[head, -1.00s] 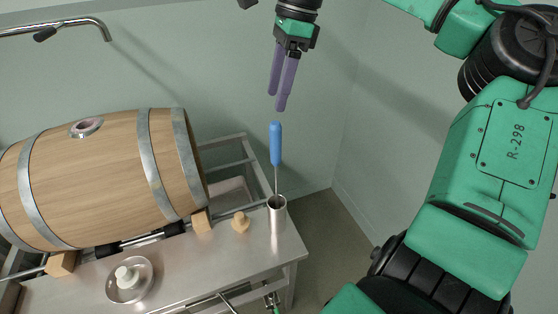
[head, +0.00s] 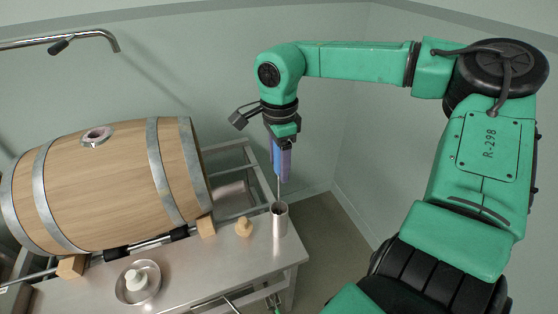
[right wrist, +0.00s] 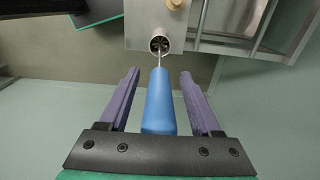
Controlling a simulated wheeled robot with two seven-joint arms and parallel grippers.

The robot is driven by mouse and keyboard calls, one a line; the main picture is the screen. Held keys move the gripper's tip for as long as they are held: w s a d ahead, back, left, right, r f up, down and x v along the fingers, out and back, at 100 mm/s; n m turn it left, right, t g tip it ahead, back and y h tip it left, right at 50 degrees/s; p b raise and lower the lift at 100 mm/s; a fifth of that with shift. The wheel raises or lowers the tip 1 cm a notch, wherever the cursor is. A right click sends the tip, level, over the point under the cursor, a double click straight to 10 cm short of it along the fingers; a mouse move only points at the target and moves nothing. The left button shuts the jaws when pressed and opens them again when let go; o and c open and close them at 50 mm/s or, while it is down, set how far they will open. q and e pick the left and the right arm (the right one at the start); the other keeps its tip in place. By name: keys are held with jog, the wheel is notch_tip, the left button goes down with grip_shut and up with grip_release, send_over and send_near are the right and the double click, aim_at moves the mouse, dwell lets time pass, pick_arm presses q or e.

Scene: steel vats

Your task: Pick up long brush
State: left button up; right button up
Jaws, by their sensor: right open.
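The long brush stands upright in a metal cup (head: 279,222) at the table's right end. Its blue handle (right wrist: 159,100) and thin shaft show in the right wrist view, with the shaft running down into the cup (right wrist: 159,43). My right gripper (head: 281,172) is above the cup, fingers pointing down. Its two purple fingers (right wrist: 161,78) are open, one on each side of the blue handle, with a gap on both sides. In the head view the fingers mostly hide the handle. The brush's lower end is inside the cup. My left gripper is not in view.
A steel table (head: 215,270) holds a wooden barrel (head: 105,185) on a rack at the left. A wooden bung (head: 244,227) stands left of the cup, and a metal bowl (head: 127,294) with a white item (head: 136,280) sits in front. The air right of the cup is clear.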

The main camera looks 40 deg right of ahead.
grip_shut()
